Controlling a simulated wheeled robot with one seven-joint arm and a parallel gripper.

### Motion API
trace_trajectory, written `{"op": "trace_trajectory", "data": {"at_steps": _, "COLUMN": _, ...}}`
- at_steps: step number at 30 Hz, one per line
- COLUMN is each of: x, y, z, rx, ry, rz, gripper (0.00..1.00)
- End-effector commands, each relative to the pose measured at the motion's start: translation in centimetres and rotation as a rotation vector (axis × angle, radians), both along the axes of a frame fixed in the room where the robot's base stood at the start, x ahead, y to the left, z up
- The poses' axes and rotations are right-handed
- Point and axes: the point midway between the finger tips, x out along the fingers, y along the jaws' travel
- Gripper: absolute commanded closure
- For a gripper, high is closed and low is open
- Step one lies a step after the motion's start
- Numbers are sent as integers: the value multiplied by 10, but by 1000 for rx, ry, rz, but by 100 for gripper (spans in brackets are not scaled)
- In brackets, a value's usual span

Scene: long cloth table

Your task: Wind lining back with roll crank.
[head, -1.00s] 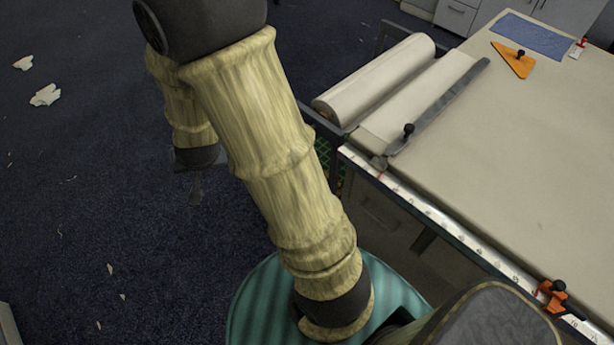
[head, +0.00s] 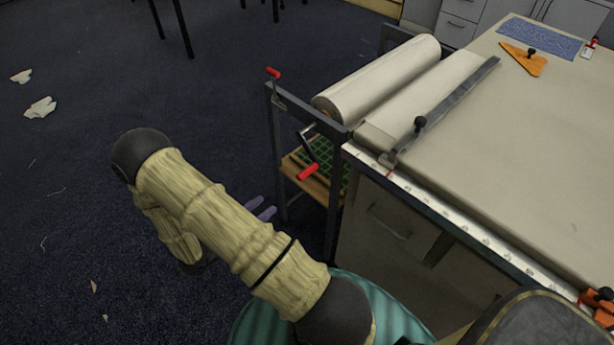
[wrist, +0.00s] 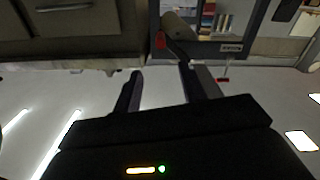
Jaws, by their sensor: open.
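The lining roll (head: 380,78) lies in a dark frame at the table's end, and pale cloth runs from it under a metal bar (head: 445,108). The crank's red grip (head: 308,172) hangs below the roll's near end on a dark arm. A red grip also shows in the wrist view (wrist: 160,41), above and between my fingertips. My gripper (head: 264,209) is open and empty, left of and lower in the picture than the crank, and apart from it. Its fingers show spread in the wrist view (wrist: 160,84); in the head view my arm hides most of it.
A red-tipped lever (head: 273,72) stands on the frame's left corner post. A shelf with a green grid mat (head: 325,160) is below the roll. The cloth table (head: 520,150) holds an orange triangle (head: 524,60) and blue cloth. The floor at left is open, with scraps.

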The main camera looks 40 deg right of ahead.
Motion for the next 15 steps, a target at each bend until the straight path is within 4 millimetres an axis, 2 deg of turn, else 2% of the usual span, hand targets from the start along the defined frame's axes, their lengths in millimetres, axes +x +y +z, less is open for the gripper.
{"op": "trace_trajectory", "data": {"at_steps": 8, "x": 1, "y": -1, "z": 1, "rx": 4, "ry": -2, "rz": 1, "gripper": 59}}
{"op": "trace_trajectory", "data": {"at_steps": 11, "x": 1, "y": -7, "z": 1, "rx": 3, "ry": -2, "rz": 0, "gripper": 59}}
{"op": "trace_trajectory", "data": {"at_steps": 15, "x": 2, "y": -23, "z": 1, "rx": 3, "ry": -3, "rz": -2, "gripper": 59}}
